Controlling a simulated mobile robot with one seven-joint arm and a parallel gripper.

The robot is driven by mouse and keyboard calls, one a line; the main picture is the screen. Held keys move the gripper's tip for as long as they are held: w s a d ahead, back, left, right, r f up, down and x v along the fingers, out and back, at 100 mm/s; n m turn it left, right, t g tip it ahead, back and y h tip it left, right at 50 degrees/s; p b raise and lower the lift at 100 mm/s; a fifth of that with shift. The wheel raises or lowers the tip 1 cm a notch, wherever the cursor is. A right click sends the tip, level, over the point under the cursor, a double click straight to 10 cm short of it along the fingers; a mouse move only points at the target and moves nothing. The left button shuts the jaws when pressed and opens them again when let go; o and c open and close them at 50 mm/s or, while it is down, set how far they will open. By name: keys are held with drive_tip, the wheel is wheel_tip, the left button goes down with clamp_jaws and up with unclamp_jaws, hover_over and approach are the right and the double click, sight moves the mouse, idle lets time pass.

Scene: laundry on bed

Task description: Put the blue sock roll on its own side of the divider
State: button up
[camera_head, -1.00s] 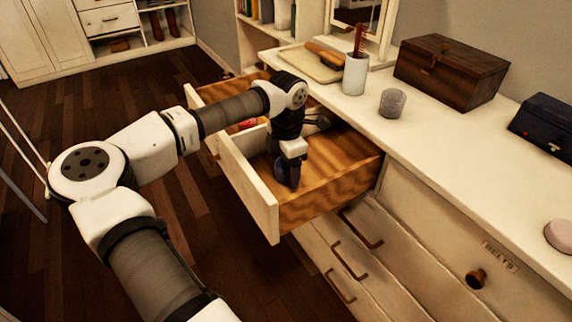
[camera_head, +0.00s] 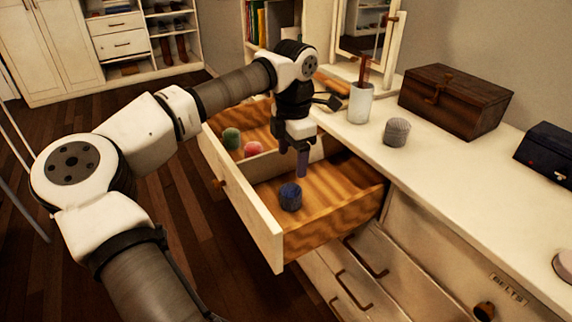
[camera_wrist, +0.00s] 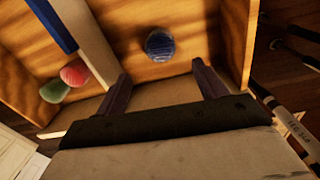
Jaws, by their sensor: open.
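The blue sock roll (camera_head: 290,196) rests on the wooden floor of the open drawer (camera_head: 262,226), in the nearer compartment. The cream divider (camera_head: 262,162) stands beyond it; in the wrist view the divider (camera_wrist: 88,42) is left of the blue sock roll (camera_wrist: 160,45). A green roll (camera_head: 231,138) and a pinkish-red roll (camera_head: 253,149) lie in the other compartment. My gripper (camera_head: 302,174) is open and empty, above and slightly beyond the blue roll, apart from it. The wrist view shows my gripper's fingers (camera_wrist: 160,75) spread apart, the roll beyond their tips.
The dresser top beside the drawer holds a white cup (camera_head: 360,103), a grey ribbed object (camera_head: 396,131), a wooden chest (camera_head: 455,100) and a dark blue box (camera_head: 547,150). The drawer's front wall and side walls stand around the compartments. A blue strip (camera_wrist: 52,25) shows along the divider in the wrist view.

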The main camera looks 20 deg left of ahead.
drive_tip(key=shift+r, duration=0.25)
drive_tip(key=shift+d, duration=0.1)
